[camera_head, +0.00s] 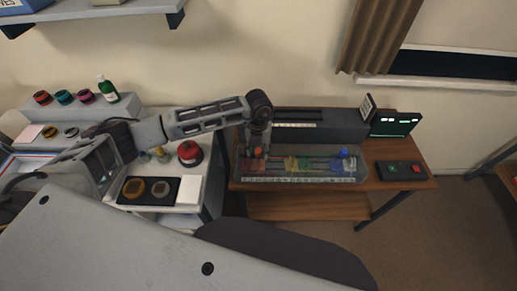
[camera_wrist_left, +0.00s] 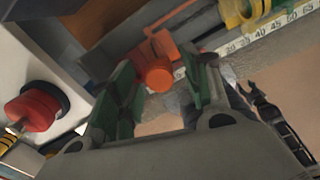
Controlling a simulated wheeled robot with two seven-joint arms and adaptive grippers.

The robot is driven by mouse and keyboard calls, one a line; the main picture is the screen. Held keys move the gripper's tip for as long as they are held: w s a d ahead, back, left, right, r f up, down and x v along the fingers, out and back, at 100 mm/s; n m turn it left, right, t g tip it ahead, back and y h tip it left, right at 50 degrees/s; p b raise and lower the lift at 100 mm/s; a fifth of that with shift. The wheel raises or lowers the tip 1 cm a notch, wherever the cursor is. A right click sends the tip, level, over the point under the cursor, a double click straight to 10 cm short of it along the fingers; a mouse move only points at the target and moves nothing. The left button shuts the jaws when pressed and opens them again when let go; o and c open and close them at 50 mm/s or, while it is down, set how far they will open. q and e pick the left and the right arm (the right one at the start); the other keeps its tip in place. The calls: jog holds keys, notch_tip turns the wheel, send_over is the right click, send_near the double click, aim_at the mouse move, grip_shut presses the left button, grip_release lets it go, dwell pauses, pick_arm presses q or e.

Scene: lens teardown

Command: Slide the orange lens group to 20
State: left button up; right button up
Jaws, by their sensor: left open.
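The orange lens group shows in the left wrist view as an orange body (camera_wrist_left: 177,55) with a round orange knob (camera_wrist_left: 158,78). The knob appears between the two fingers of my left gripper (camera_wrist_left: 156,68), which is open. I cannot tell whether a finger touches it. A pale scale (camera_wrist_left: 262,36) with printed numbers runs beside the group; the mark at the orange group is too unclear to read. In the head view my left gripper (camera_head: 257,152) reaches down over the left end of the clear lens bench (camera_head: 330,180), hiding part of the orange group. My right gripper is not in view.
A yellow lens group (camera_wrist_left: 240,14) sits farther along the scale. A blue knob (camera_head: 343,153) stands near the bench's right end. A red-topped jar (camera_head: 190,153) is left of the bench. A button box (camera_head: 401,170) and a small screen (camera_head: 393,124) are at the right.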

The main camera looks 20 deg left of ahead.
pick_arm(q)
jog(key=shift+f, duration=0.2)
jog(key=shift+c, duration=0.5)
grip_shut()
jog(key=shift+d, duration=0.1)
jog(key=shift+w+d+b, duration=0.25)
jog(key=shift+d+b, duration=0.3)
jog(key=shift+d, duration=0.3)
jog(key=shift+w+d+b, duration=0.3)
jog(key=shift+d+b, duration=0.25)
jog(key=shift+d, duration=0.35)
jog(key=shift+w+d+b, duration=0.25)
jog(key=shift+d+b, duration=0.3)
jog(key=shift+d, duration=0.3)
